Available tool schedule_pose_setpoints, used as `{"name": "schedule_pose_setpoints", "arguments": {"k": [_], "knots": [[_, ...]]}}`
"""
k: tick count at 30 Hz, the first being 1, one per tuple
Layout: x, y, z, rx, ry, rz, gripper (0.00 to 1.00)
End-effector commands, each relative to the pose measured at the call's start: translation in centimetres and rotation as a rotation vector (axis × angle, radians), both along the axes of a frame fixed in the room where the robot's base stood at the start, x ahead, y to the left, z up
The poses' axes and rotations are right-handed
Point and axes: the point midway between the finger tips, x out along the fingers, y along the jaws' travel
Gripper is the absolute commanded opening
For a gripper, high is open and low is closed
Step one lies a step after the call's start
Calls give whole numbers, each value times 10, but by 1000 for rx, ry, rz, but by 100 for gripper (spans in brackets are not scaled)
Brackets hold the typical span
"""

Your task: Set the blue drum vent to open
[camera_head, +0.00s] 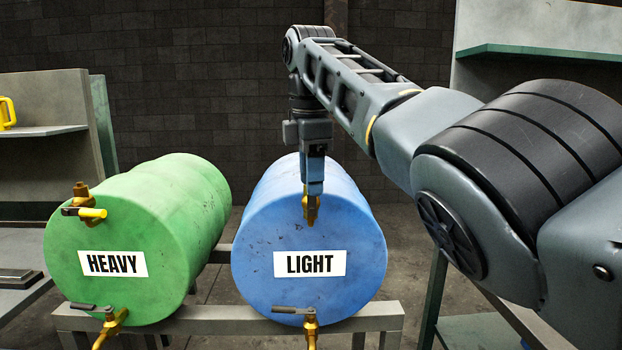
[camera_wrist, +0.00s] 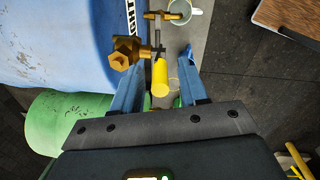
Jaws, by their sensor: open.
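The blue drum (camera_head: 350,225), labelled LIGHT, lies on its side on a rack, and its blue wall shows in the wrist view (camera_wrist: 60,40). Its brass vent (camera_head: 311,213) is high on the front face, partly hidden by my gripper (camera_head: 314,190). In the wrist view the brass vent body (camera_wrist: 125,53) is just left of the fingertips. A yellow vent handle (camera_wrist: 160,78) lies between the two blue fingers of my open gripper (camera_wrist: 161,60). I cannot tell whether a finger touches it.
The green drum (camera_head: 140,225), labelled HEAVY, lies left, with its own yellow-handled vent (camera_head: 92,212). A brass tap with a grey lever (camera_head: 310,322) sits low on the blue drum. The wrist view shows a pale mug or bucket (camera_wrist: 190,22) below. Shelving stands at both sides.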

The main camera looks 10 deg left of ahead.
Motion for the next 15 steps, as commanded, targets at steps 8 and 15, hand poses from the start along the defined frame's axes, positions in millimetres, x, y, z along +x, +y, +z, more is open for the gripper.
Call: {"name": "schedule_pose_setpoints", "arguments": {"k": [8, 15], "knots": [[-5, 0, 45, 1, -2, 1, 43], [-9, 0, 68, 0, 1, 1, 43]]}}
